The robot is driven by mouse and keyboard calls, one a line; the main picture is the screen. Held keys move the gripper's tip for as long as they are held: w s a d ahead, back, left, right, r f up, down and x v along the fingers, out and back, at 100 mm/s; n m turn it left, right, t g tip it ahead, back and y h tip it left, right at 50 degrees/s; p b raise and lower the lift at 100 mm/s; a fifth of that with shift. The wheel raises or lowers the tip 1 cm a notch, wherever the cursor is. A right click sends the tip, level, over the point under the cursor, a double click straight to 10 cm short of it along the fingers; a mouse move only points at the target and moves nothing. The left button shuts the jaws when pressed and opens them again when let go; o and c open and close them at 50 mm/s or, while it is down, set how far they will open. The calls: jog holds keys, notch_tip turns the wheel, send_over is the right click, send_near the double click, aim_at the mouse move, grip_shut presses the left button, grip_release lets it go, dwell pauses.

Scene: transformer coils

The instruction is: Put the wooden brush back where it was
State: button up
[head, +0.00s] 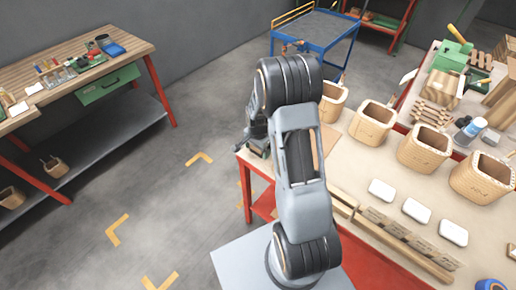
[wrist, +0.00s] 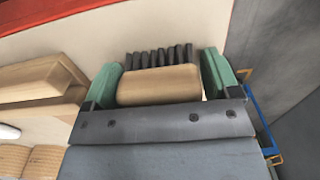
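The wooden brush (wrist: 158,86) shows in the wrist view as a tan rounded block with a row of dark bristles beyond it. My gripper (wrist: 160,80) has a green finger at each end of the block, and both fingers appear to touch it. The brush is over or on the beige table top; I cannot tell whether it touches the surface. In the head view my arm reaches to the table's far left corner, and the brush cannot be made out there.
The long table (head: 365,170) carries several woven baskets (head: 425,147) and white blocks (head: 417,210). Wooden strips (head: 400,240) lie along its front edge. A blue cart (head: 318,26) stands behind. A workbench (head: 75,70) stands left, with open floor (head: 170,190) between.

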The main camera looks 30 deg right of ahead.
jog(key=shift+o, duration=1)
notch_tip(320, 180, up, 12)
jog(key=shift+f, duration=0.15)
jog(key=s+a+r+n+t, duration=0.2)
jog(key=s+a+r+n, duration=0.2)
jog(key=s, duration=0.4)
jog(key=s+a+r+n+t, duration=0.1)
jog(key=s+a+r+n, duration=0.4)
jog(key=s+r+n, duration=0.2)
jog(key=shift+s+a+r+n+t+b, duration=0.25)
jog(key=shift+s+n+t, duration=0.2)
jog(key=shift+n, duration=0.65)
jog(key=shift+d+f, duration=0.1)
